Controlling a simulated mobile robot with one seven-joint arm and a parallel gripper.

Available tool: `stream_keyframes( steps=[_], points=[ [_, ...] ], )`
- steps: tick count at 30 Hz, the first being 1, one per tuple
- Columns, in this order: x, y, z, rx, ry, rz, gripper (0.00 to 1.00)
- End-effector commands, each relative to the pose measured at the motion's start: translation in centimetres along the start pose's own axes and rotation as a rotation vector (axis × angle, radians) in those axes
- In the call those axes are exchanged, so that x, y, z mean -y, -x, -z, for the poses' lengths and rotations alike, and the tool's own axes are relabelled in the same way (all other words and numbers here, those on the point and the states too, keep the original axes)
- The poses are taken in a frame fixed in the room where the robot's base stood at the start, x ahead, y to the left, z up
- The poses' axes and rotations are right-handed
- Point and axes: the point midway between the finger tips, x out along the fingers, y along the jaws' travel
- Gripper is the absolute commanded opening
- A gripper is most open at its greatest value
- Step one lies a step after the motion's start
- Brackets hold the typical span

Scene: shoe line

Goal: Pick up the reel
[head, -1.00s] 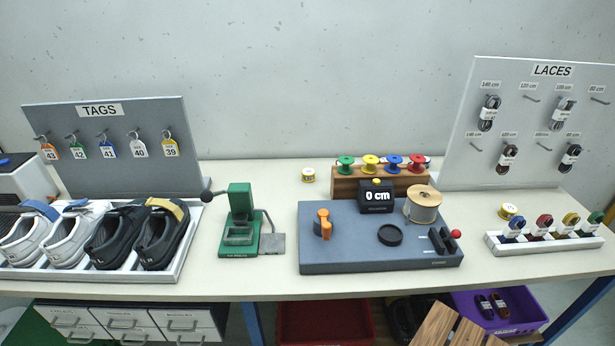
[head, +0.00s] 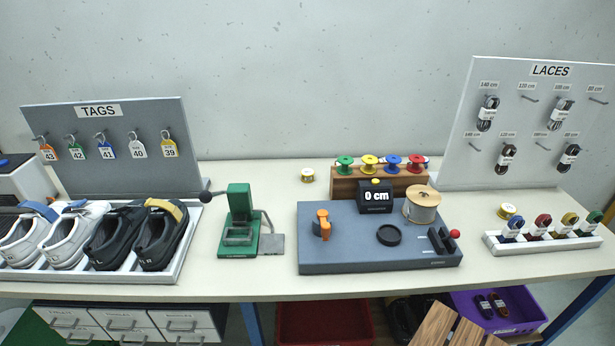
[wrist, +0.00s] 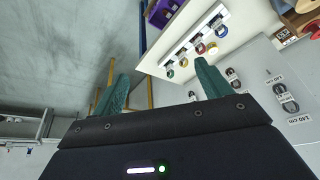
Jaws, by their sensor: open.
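A large wooden reel (head: 421,206) wound with pale grey cord stands upright at the back right of a dark grey measuring board (head: 330,262). It is beside a black display reading 0 cm (head: 376,197). Smaller green (head: 345,164), yellow (head: 369,164), blue (head: 393,164) and red (head: 416,164) spools sit on a wooden rack behind. My gripper (wrist: 158,78) shows in the wrist view with its two teal fingers wide apart and nothing between them. It is not in the head view, and it is away from the reel.
A lace hanging board (head: 535,125) stands at the right, with a white rack of lace bundles (head: 545,245) in front. A green press (head: 239,225) and a shoe tray (head: 180,262) are to the left.

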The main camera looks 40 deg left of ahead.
Motion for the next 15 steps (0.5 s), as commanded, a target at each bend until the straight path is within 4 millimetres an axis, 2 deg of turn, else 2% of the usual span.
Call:
stream_keyframes(
  steps=[1, 3, 8, 15],
  points=[
    [0.9, -0.1, 1.8, 0.005, 0.015, 0.008, 0.77],
    [2.1, -0.1, 3.9, 0.007, 0.031, 0.017, 0.77],
    [5.3, -0.5, 8.7, 0.012, 0.064, 0.036, 0.77],
    [11.6, -1.9, 15.2, 0.021, 0.116, 0.061, 0.77]
  ],
)
